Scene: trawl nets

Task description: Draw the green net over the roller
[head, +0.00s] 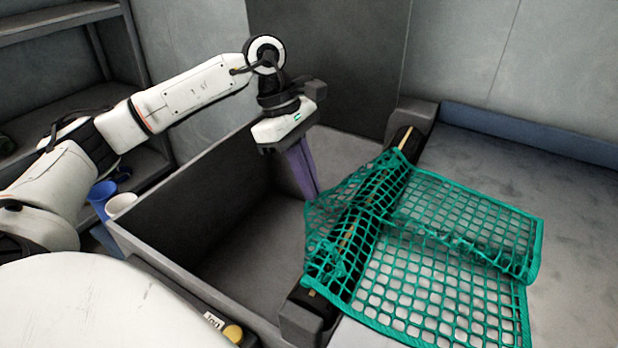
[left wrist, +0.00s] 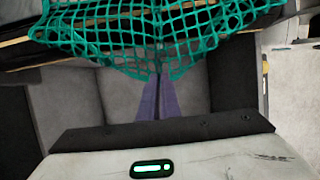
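The green net (head: 440,290) lies on the grey table right of the roller, with one part folded back over itself. It passes across the roller (head: 400,139), a dark bar with a wood-coloured strip, and its left edge hangs over the open bin (head: 172,195). My left gripper (head: 316,193) points down over the bin, its purple fingers together at the net's left edge. In the left wrist view the fingertips (left wrist: 158,80) meet at the net (left wrist: 130,35), which is drawn to a low peak there. My right gripper is not in view.
Dark brackets hold the roller at its far end (head: 411,115) and near end (head: 306,316). The bin's inside looks empty. A blue cup (head: 101,197) and a white cup (head: 120,204) stand left of the bin, near shelves (head: 60,22). A blue rail (head: 530,133) edges the table.

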